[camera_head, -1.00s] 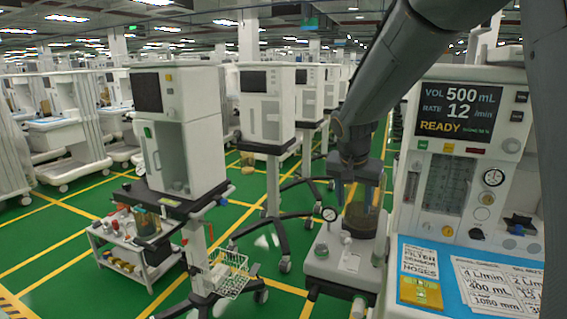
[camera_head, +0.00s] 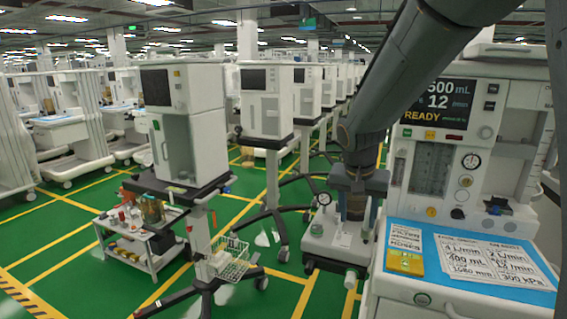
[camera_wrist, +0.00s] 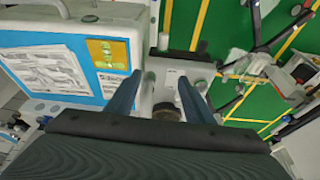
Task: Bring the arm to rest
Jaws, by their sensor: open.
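My arm reaches down from the top right in the head view. My gripper (camera_head: 357,182) points downward in front of the cart's canister stand (camera_head: 343,243), at the left side of the anaesthesia cart. In the wrist view my gripper (camera_wrist: 158,98) shows two blue-grey fingers spread wide apart, with nothing held between them. Beyond the gap lie the white side of the cart and a round dark part (camera_wrist: 167,112). The anaesthesia cart (camera_head: 440,290) has a lit screen (camera_head: 445,103) reading READY, partly hidden by my arm.
A blue mat (camera_head: 380,262) with printed sheets and a yellow card (camera_head: 405,262) lies on the cart's worktop. To the left stand a white cabinet on a pole (camera_head: 190,125), a wire basket (camera_head: 228,262) and a low trolley (camera_head: 140,240) with bottles. Green floor with yellow lines lies between.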

